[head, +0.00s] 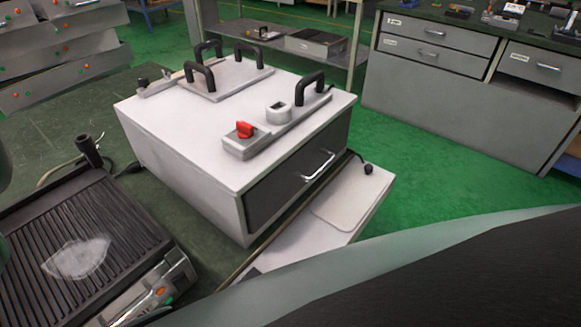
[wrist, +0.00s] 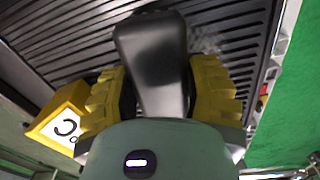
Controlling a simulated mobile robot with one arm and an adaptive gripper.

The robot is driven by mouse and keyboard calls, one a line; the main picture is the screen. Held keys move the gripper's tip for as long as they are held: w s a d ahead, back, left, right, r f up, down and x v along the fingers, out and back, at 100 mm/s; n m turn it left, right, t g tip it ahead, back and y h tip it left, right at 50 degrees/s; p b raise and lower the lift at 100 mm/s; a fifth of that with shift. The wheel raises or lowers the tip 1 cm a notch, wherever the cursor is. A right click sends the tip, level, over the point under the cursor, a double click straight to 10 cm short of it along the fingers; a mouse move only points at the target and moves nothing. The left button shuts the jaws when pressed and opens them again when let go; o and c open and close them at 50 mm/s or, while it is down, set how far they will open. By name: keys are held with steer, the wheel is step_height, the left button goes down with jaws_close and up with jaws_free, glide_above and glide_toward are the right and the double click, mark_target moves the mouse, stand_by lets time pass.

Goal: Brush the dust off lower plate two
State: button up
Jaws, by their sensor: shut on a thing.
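A dark ridged grill plate (head: 85,235) lies at the lower left of the head view, with a pale dust patch (head: 77,258) on it. The ridged plate also fills the top of the wrist view (wrist: 75,35). A faint pale patch (wrist: 210,40) shows there beside the tool. My gripper (wrist: 158,92), with yellow finger pads, is shut on a smooth black tool (wrist: 152,50), which I take to be the brush. Its far end points over the plate. Its bristles are hidden, so I cannot tell whether it touches the plate. No fingers show in the head view.
A white box (head: 180,145) with black handles and a red switch (head: 244,129) stands right of the grill. A metal front with an orange button (head: 160,291) edges the plate. A yellow block with a white label (wrist: 62,115) is left of my gripper. Grey drawers (head: 430,80) stand behind.

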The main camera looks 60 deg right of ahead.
steer(key=shift+w+a+f+b, duration=0.15)
steer(key=shift+f+b, duration=0.1)
steer(key=shift+b, duration=0.85)
steer(key=a+b, duration=0.1)
steer(key=b, duration=0.3)
steer(key=shift+a, duration=0.1)
steer(key=shift+a+r+b, duration=0.1)
steer(key=shift+r+b, duration=0.1)
steer(key=shift+b, duration=0.45)
steer(key=shift+r, duration=0.15)
steer(key=shift+s+r+p, duration=0.15)
steer(key=shift+s+p, duration=0.05)
steer(key=shift+p, duration=0.65)
steer(key=shift+s+p, duration=0.2)
steer(key=shift+p, duration=0.55)
steer(key=s+p, duration=0.2)
steer(key=p, duration=0.3)
steer(key=shift+s, duration=0.1)
steer(key=shift+s+a+f+p, duration=0.1)
steer(key=shift+s+f+p, duration=0.25)
steer(key=shift+p, duration=0.2)
steer(key=shift+s+r, duration=0.1)
